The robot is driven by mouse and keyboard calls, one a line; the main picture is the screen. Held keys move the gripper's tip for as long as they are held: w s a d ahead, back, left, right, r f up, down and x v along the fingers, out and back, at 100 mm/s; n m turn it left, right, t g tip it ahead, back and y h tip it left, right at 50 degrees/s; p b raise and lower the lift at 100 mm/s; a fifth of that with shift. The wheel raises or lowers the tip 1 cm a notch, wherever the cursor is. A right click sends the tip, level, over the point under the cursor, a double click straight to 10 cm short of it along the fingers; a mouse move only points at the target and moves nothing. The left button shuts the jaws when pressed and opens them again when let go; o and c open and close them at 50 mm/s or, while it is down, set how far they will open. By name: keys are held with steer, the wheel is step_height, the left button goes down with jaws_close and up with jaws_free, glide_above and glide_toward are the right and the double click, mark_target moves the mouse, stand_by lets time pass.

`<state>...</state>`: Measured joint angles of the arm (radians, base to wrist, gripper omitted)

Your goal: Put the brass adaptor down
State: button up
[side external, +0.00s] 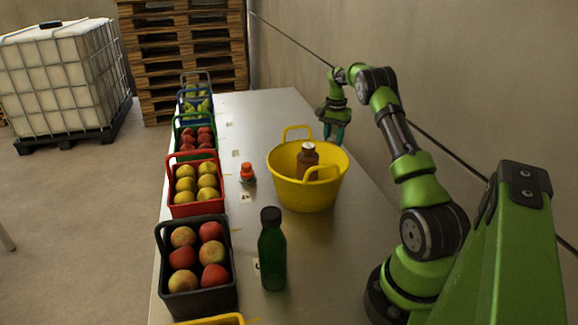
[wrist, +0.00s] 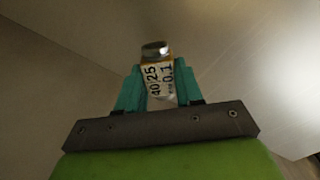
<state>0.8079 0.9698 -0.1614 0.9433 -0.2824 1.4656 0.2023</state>
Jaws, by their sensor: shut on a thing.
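In the wrist view my gripper (wrist: 159,70) has its two teal fingers shut on a small piece that I take for the brass adaptor (wrist: 156,64). It shows a white face with dark printed figures, a brassy edge and a shiny metal end pointing away from the gripper. The fingers hide its sides. In the side external view my gripper (side external: 334,132) points down at the far right part of the table, behind the yellow bucket. The adaptor is too small and hidden to make out there, and I cannot tell its height above the table.
The yellow bucket (side external: 290,193) holds a brown bottle (side external: 307,160). A green bottle (side external: 272,252) and a small orange-topped item (side external: 247,172) stand on the metal table (side external: 262,112). Several fruit baskets (side external: 190,209) line the left edge. The table's far end looks clear.

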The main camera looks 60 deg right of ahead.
steer(key=shift+f, duration=2.75)
steer(key=shift+f, duration=0.2)
steer(key=o, duration=1.1)
